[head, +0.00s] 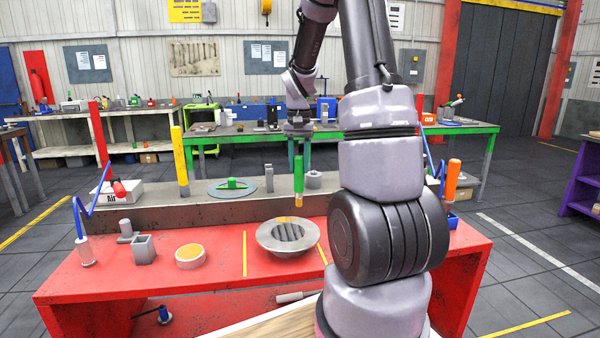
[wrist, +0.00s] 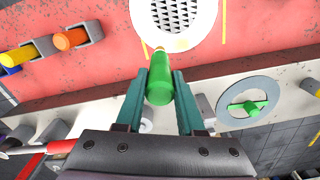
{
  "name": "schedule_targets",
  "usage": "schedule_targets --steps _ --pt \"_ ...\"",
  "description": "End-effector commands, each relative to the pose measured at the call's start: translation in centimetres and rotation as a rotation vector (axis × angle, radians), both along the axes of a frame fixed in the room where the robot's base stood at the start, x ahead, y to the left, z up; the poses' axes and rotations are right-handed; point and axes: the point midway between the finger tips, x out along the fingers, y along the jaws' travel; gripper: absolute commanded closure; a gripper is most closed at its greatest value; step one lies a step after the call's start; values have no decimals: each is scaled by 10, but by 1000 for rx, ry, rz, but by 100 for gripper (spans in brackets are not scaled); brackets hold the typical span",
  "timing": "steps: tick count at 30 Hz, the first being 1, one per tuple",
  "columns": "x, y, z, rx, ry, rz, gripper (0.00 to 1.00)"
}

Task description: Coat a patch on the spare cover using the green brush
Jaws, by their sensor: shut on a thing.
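My gripper (head: 298,131) is shut on the green brush (head: 298,178), which hangs upright with its pale tip down. In the wrist view the green brush (wrist: 160,85) lies between the teal fingers. Below the tip is a round metal flanged piece with a slatted centre (head: 268,243), probably the spare cover, between two yellow lines on the red bench. The tip looks above its far rim; I cannot tell whether it touches.
A grey disc with a green handle (head: 232,185) lies on the ledge behind. A round tub with an orange-yellow top (head: 190,256) and grey square holder (head: 144,250) stand left on the red bench (head: 110,275). A yellow upright (head: 180,160) and orange handle (head: 452,178) rise nearby.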

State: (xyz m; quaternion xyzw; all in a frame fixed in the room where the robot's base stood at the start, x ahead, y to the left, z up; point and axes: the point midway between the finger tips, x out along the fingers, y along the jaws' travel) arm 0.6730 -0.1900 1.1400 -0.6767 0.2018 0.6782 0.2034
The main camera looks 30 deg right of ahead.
Motion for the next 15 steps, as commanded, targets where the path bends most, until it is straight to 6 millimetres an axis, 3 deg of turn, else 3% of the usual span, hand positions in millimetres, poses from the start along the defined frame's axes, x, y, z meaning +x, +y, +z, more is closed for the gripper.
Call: schedule_targets --steps 9,15 --pt "-1 5 28 0 -2 -2 100" --pt "-2 6 33 0 0 -2 100"
